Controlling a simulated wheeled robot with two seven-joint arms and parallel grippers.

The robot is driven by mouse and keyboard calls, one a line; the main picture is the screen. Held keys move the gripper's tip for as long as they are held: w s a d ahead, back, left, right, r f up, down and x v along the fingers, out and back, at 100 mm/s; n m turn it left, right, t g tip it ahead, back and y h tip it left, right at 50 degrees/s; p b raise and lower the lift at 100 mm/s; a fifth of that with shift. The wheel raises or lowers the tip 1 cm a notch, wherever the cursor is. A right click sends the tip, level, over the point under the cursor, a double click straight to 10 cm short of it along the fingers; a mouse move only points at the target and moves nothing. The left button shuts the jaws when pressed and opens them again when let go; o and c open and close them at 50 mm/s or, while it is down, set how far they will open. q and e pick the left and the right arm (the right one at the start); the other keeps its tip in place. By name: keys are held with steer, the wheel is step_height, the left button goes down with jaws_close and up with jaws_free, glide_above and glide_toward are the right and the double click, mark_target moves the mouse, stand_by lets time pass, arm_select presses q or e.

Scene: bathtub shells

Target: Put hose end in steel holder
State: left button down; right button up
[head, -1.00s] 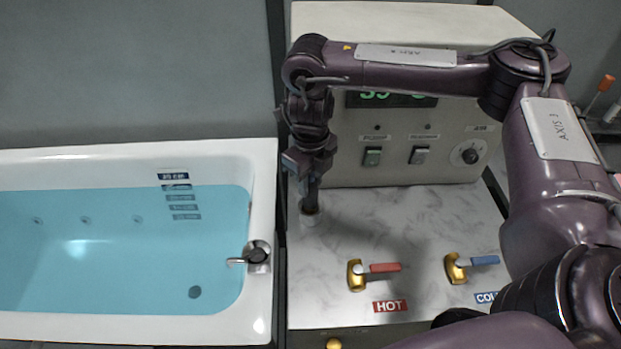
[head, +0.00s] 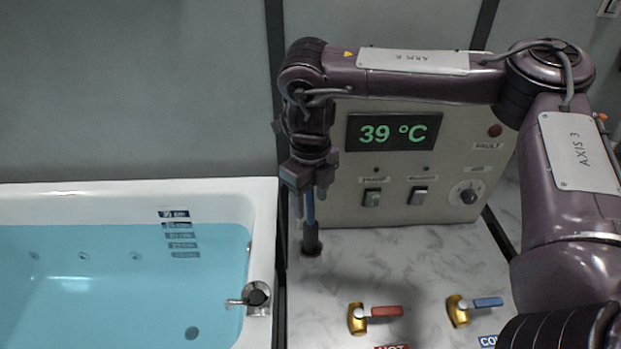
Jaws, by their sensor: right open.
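My right gripper (head: 309,192) points down over the left edge of the marble counter, with its two fingers apart. Below and between the fingers, a slim blue hose piece with a dark hose end (head: 311,238) stands upright on the counter. The fingers are above the dark part, and a gap shows beside the blue piece. The steel holder cannot be made out clearly; the foot of the hose end meets a small dark spot at the counter, so how it is seated is hard to tell. My left gripper is not in view.
A control box (head: 430,195) showing 39 °C stands behind. A red-handled hot valve (head: 380,312) and a blue-handled cold valve (head: 485,303) are at the front. Bare marble (head: 400,260) lies between.

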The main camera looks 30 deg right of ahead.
step_height(320, 180, up, 5)
steer(key=shift+f, duration=0.1)
stand_by(0.7)
